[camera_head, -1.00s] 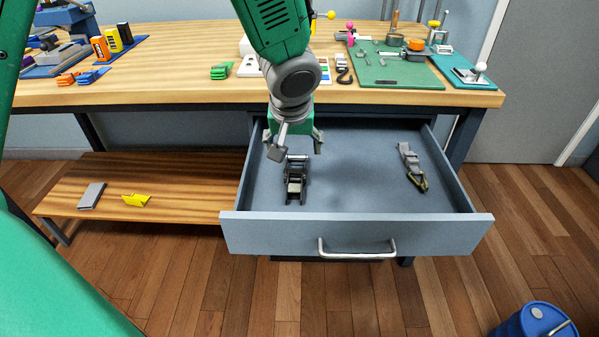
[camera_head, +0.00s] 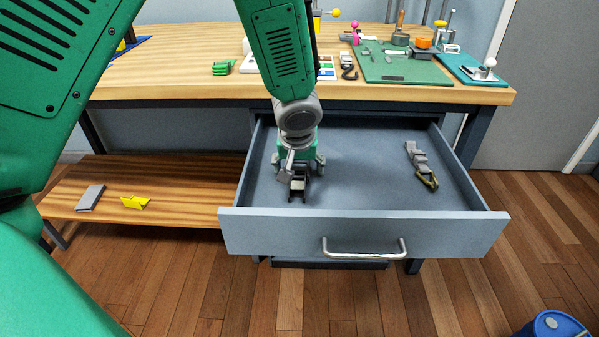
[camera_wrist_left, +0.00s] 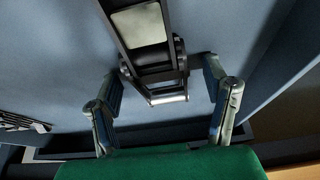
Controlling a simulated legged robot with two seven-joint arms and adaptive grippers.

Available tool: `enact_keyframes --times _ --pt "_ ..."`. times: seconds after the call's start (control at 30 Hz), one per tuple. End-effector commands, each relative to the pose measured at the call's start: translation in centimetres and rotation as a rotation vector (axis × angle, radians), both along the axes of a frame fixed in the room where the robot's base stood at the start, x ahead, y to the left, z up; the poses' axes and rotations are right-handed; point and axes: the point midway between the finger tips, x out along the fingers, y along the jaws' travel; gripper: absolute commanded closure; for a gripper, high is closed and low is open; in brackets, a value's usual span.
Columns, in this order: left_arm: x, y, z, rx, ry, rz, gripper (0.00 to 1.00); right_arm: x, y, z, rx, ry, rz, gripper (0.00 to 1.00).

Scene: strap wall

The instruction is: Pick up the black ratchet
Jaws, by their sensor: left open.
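The black ratchet (camera_head: 298,189) lies in the left part of the open drawer, its upper part hidden behind my left gripper (camera_head: 299,168). My left gripper points down into the drawer, over the far end of the ratchet. In the left wrist view, the ratchet (camera_wrist_left: 150,60) reaches in from the top, with its near end between the two spread fingers of the gripper (camera_wrist_left: 165,100). Gaps show between the ratchet and both fingers. My right gripper is not in view.
A grey ratchet with a hook (camera_head: 420,163) lies in the drawer's right part. The drawer's front wall (camera_head: 365,233) and side walls surround the gripper. The workbench (camera_head: 180,86) above holds tools and mats. A low wooden shelf (camera_head: 175,196) stands at left. The drawer's middle is clear.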

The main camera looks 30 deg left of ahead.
Motion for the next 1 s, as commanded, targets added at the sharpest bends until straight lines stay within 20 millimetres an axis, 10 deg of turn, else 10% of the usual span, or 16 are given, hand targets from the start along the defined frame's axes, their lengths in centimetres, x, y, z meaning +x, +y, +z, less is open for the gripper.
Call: enact_keyframes --times 0.23,0.57,1.0 --pt "0.0 0.0 0.0 0.000 0.000 0.000 0.93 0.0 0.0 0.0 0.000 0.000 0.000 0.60" --pt "0.1 0.0 0.8 -0.001 -0.003 0.000 0.93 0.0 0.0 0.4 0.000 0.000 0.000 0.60" --pt "0.1 0.0 8.9 -0.001 -0.004 0.001 0.93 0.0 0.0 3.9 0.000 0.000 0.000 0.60"
